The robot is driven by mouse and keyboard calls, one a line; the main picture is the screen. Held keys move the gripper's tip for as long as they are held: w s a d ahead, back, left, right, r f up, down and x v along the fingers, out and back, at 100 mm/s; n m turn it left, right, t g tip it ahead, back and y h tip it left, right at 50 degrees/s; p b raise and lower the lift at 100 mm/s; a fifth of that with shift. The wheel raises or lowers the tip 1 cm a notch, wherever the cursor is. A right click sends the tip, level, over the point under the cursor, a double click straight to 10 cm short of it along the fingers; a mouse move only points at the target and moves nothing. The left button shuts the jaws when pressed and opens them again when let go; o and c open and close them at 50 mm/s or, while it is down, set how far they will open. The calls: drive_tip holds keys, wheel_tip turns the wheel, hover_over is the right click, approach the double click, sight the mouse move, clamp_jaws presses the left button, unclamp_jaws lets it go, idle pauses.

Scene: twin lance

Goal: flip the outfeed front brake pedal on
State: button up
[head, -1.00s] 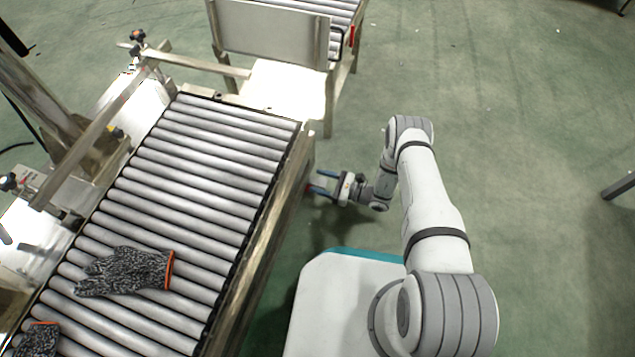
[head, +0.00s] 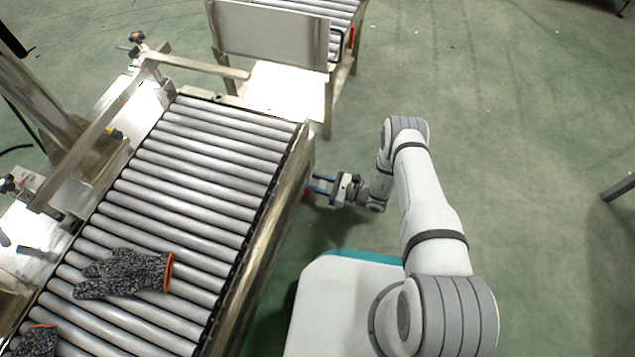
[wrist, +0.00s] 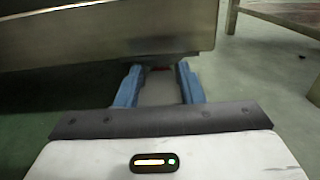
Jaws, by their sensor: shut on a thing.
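The brake pedal shows only as a small red part (wrist: 160,69) under the edge of the roller conveyor (head: 262,245), between my blue fingertips in the wrist view. Most of it is hidden by the conveyor side and my fingers. In the head view a little red (head: 307,190) shows at the fingertips, low beside the conveyor's right side. My gripper (head: 320,184) reaches in from the right and is shut on the pedal. In the wrist view my gripper (wrist: 159,85) has its two fingers apart, one on each side of it. I cannot tell the pedal's position.
The conveyor's metal side (wrist: 110,30) stands close above and ahead of my fingers. Gloves (head: 125,273) lie on the rollers. A second conveyor with a metal panel (head: 270,35) stands at the back. The green floor (head: 530,130) to the right is largely clear.

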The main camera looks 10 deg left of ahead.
drive_tip(key=shift+f+y, duration=0.25)
drive_tip(key=shift+y, duration=0.55)
drive_tip(key=o, duration=1)
drive_tip(key=shift+d, duration=0.1)
drive_tip(key=d, duration=0.2)
drive_tip(key=d+p, duration=0.1)
drive_tip(key=d, duration=0.2)
drive_tip(key=s+d+f+p, duration=0.1)
drive_tip(key=d, duration=0.1)
drive_tip(key=shift+d, duration=0.3)
